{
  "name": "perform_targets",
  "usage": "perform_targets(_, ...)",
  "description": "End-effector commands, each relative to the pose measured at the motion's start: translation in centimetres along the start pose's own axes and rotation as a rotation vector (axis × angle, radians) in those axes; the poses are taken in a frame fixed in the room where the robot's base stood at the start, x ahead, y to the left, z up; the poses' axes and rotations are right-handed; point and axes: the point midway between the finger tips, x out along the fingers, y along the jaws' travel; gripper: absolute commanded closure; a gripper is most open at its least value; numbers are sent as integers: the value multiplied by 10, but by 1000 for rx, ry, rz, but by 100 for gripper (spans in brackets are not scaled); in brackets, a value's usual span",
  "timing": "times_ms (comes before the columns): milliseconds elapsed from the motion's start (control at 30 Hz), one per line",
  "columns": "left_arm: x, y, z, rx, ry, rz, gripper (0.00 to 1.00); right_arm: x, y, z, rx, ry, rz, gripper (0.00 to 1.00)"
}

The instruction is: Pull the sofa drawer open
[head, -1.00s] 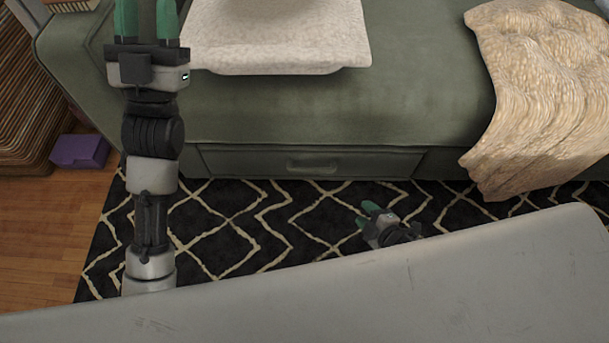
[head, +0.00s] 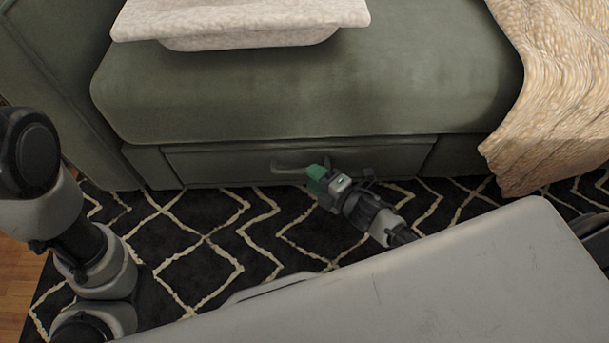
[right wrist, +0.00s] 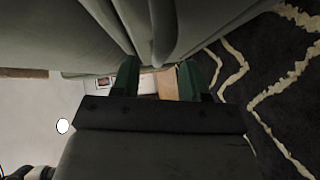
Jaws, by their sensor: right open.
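The green sofa's drawer (head: 218,166) is set in the base below the seat, and its front looks flush with the base. Its handle (head: 284,168) is a raised bar at the middle of the front. My right gripper (head: 316,176) is at the right end of the handle, its green fingers over that end in the head view. In the right wrist view my right gripper (right wrist: 158,66) is open, with a grey-green bar, apparently the handle (right wrist: 162,35), between the fingertips. I cannot tell whether they touch it. My left gripper is out of view.
A white cushion or throw (head: 245,22) lies on the sofa seat (head: 300,95). A cream blanket (head: 555,100) hangs over the seat's right side, right of the drawer.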

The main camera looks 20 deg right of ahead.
Motion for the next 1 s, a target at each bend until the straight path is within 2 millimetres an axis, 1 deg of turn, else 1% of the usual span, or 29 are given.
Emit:
perform_targets(33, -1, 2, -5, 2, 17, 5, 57, 10, -3, 0, -1, 2, 3, 56)
perform_targets(200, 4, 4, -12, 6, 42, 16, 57, 30, -2, 0, 0, 1, 2, 56)
perform_targets(367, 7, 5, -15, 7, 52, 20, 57, 37, 0, 0, 1, -1, 0, 56)
perform_targets(600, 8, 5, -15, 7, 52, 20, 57, 37, 0, 0, 1, -1, -1, 56)
perform_targets(767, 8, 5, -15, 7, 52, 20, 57, 37, 0, 0, 1, -1, -1, 80)
perform_targets(800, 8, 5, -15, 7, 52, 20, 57, 37, 0, 0, 1, -1, -1, 86)
perform_targets(900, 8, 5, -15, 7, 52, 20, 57, 37, 0, 0, 1, -1, -1, 100)
perform_targets(1000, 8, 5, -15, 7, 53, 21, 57, 36, 0, 0, 1, -1, -1, 100)
